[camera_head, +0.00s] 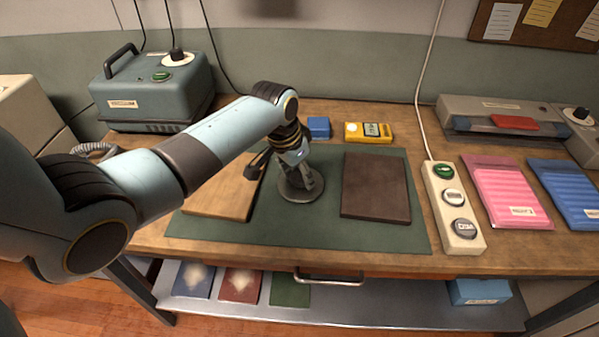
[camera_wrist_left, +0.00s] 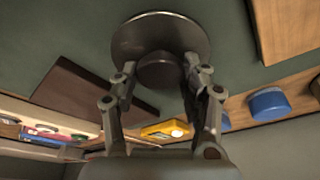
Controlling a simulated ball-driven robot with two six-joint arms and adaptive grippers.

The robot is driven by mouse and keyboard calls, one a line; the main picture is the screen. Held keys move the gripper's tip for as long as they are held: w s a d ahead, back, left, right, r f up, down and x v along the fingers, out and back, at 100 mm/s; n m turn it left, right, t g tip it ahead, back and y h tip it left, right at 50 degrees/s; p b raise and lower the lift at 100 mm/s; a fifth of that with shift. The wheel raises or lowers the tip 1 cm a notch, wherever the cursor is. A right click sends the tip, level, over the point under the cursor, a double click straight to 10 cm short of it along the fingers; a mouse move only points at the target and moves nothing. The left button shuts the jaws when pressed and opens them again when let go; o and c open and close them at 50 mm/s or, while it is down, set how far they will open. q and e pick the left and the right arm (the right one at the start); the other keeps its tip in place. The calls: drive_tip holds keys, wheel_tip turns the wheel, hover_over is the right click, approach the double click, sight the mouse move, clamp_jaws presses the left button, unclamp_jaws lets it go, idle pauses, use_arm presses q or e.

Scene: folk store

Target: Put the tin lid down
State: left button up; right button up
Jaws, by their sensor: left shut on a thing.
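The tin lid (camera_head: 300,188) is a round grey metal disc on or just above the green mat (camera_head: 290,232), between a light wooden board and a dark brown board. It also shows in the left wrist view (camera_wrist_left: 190,32), with a dark round knob (camera_wrist_left: 162,72) at its middle. My left gripper (camera_head: 296,172) comes down from above and is shut on the lid's knob. Its two fingers show on both sides of the knob in the left wrist view (camera_wrist_left: 160,82). I cannot tell whether the lid touches the mat. My right gripper does not show.
The light board (camera_head: 215,200) lies left of the lid and the dark board (camera_head: 375,186) right of it. A blue box (camera_head: 318,127) and a yellow meter (camera_head: 368,132) stand behind. A button strip (camera_head: 455,215) and pink packet (camera_head: 500,190) lie right. Mat shows bare in front.

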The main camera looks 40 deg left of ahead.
sight(289, 190)
use_arm(q)
drive_tip(key=o, duration=1.1)
drive_tip(key=shift+f, duration=0.1)
drive_tip(key=shift+r, duration=0.35)
drive_tip(key=p+v, duration=0.1)
drive_tip(key=v, duration=1)
drive_tip(key=shift+r, duration=0.3)
